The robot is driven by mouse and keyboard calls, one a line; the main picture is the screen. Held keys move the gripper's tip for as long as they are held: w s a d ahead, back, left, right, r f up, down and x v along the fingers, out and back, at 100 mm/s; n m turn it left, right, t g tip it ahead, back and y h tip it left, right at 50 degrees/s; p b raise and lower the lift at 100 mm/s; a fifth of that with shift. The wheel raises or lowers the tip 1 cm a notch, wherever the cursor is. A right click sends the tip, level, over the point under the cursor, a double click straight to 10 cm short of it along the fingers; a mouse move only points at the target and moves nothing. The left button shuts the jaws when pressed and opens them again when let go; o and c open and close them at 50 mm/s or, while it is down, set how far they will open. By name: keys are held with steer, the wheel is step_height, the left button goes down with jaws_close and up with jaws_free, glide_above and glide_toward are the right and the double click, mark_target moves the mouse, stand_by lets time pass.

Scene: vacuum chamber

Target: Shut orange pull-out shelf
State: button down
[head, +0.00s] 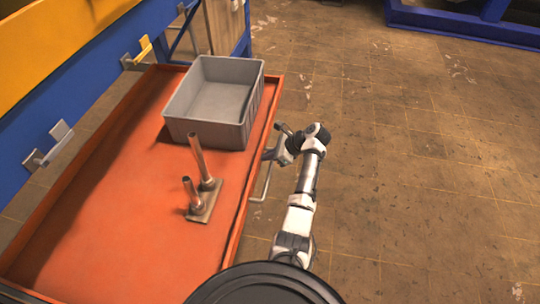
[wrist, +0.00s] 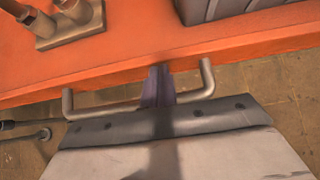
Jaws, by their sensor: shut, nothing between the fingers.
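The orange pull-out shelf (head: 105,205) stands out from the blue and yellow frame, its red-orange floor open to view. Its front edge also crosses the wrist view (wrist: 120,55). A grey metal bar handle (head: 262,188) is fixed on the shelf's front side, and it spans the middle of the wrist view (wrist: 69,103). My gripper (head: 268,154) is at the front edge beside the handle. In the wrist view its shut fingers (wrist: 157,76) lie between the handle's two ends, close to the shelf front. I cannot tell whether they touch the shelf or bar.
A grey crate (head: 181,129) stands on the shelf at its far end. A metal plate with two upright posts (head: 203,209) stands near the shelf's middle. The blue frame (head: 62,100) runs along the left. Open tiled floor (head: 410,180) lies to the right.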

steer(key=w+a+p, duration=0.1)
steer(key=a, duration=0.4)
steer(key=w+a+p, duration=0.1)
steer(key=w+a, duration=0.1)
steer(key=a, duration=0.4)
steer(key=w+a+p, duration=0.1)
steer(key=a, duration=0.5)
steer(key=shift+w+a, duration=0.15)
steer(key=shift+w, duration=0.15)
steer(key=b, duration=0.5)
glide_above(178, 150)
steer(key=d, duration=0.1)
steer(key=shift+s+f, duration=0.1)
steer(key=shift+s, duration=0.2)
steer(key=shift+w+a+b, duration=0.15)
steer(key=shift+a+b, duration=0.2)
steer(key=shift+a, duration=0.05)
steer(key=shift+w+a+r, duration=0.1)
steer(key=shift+a+r, duration=0.1)
steer(key=shift+r, duration=0.05)
